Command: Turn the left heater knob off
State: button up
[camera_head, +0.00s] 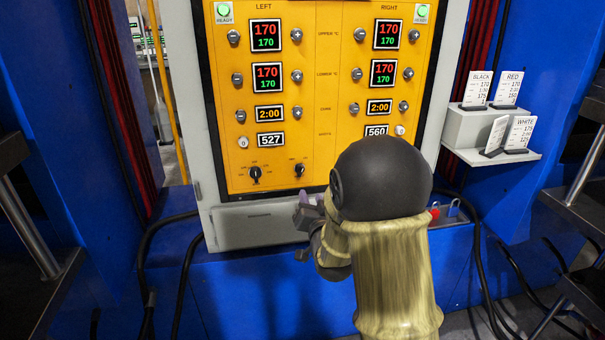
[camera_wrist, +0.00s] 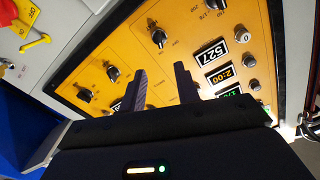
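Two black rotary knobs sit low on the left half of the yellow panel, one at the left (camera_head: 255,173) and one at the right (camera_head: 299,170). My gripper (camera_head: 310,205) is in front of the panel's lower edge, below the right-hand knob. In the wrist view its two fingers (camera_wrist: 161,82) are apart, with nothing between them. It touches no knob.
The panel (camera_head: 316,120) carries displays and small buttons above. My arm hides part of its lower right half. A grey shelf (camera_head: 470,125) with cards stands at the right. Black cables (camera_head: 185,270) hang at lower left. A yellow lever (camera_wrist: 35,42) shows in the wrist view.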

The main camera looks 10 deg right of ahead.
aim_at(302, 172)
jog(key=w, duration=1.3)
jog(key=shift+w+p, duration=0.3)
jog(key=shift+c, duration=0.2)
jog(key=c, duration=0.6)
